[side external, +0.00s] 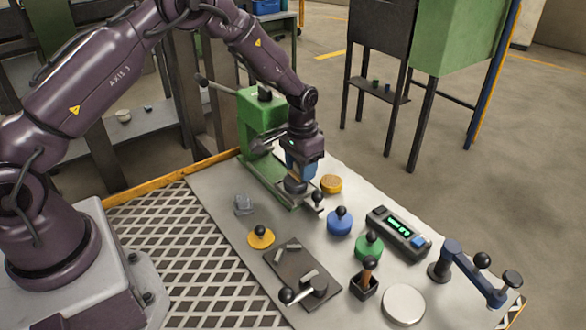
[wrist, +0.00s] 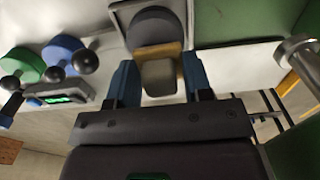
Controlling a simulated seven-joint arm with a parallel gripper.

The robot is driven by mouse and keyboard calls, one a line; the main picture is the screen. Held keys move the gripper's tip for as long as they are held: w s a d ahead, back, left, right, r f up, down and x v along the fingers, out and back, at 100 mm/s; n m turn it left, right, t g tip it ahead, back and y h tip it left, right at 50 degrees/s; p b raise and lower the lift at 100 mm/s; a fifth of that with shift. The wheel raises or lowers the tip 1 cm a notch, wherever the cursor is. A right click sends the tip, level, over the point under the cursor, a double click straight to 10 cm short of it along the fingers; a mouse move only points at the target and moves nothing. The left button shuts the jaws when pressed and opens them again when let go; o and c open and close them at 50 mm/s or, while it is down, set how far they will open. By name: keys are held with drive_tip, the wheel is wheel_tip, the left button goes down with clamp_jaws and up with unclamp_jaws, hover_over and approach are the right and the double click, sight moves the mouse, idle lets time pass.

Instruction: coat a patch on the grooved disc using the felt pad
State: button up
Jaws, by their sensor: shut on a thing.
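My gripper (wrist: 160,82) is shut on a small grey block (wrist: 160,76) with a tan layer at its far end, which looks like the felt pad. The gripper (side external: 299,176) is low at the green press, pointing down. A dark round disc (wrist: 155,27) sits in a square grey holder just beyond the pad. I cannot tell whether they touch. A yellow disc with a textured top (side external: 331,184) lies right of the gripper. Grooves are too small to make out, so I cannot be sure which is the grooved disc. The gripper hides most of the pad in the side view.
The green press (side external: 260,125) stands close behind my gripper. Blue (side external: 339,223), green (side external: 368,247) and yellow (side external: 260,238) knobbed discs stand nearby. A display box (side external: 398,234), a dark tray (side external: 280,266), a brush cup (side external: 363,288) and a pale disc (side external: 403,304) lie nearer.

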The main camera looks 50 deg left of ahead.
sight(289, 183)
drive_tip(key=shift+s+d+r, duration=0.1)
drive_tip(key=shift+s+d, duration=0.1)
drive_tip(key=shift+s, duration=1.7)
drive_tip(key=shift+w+r, duration=0.15)
drive_tip(key=shift+r, duration=0.45)
wheel_tip(289, 183, up, 6)
drive_tip(key=shift+r, duration=0.15)
drive_tip(key=shift+f, duration=3.55)
drive_tip(key=shift+w+a+f, duration=0.1)
drive_tip(key=shift+w+f, duration=0.35)
drive_tip(key=shift+w, duration=0.05)
drive_tip(key=shift+w+a+f, duration=0.1)
drive_tip(key=shift+w, duration=1.4)
drive_tip(key=s, duration=0.4)
wheel_tip(289, 183, up, 8)
drive_tip(key=shift+d, duration=0.2)
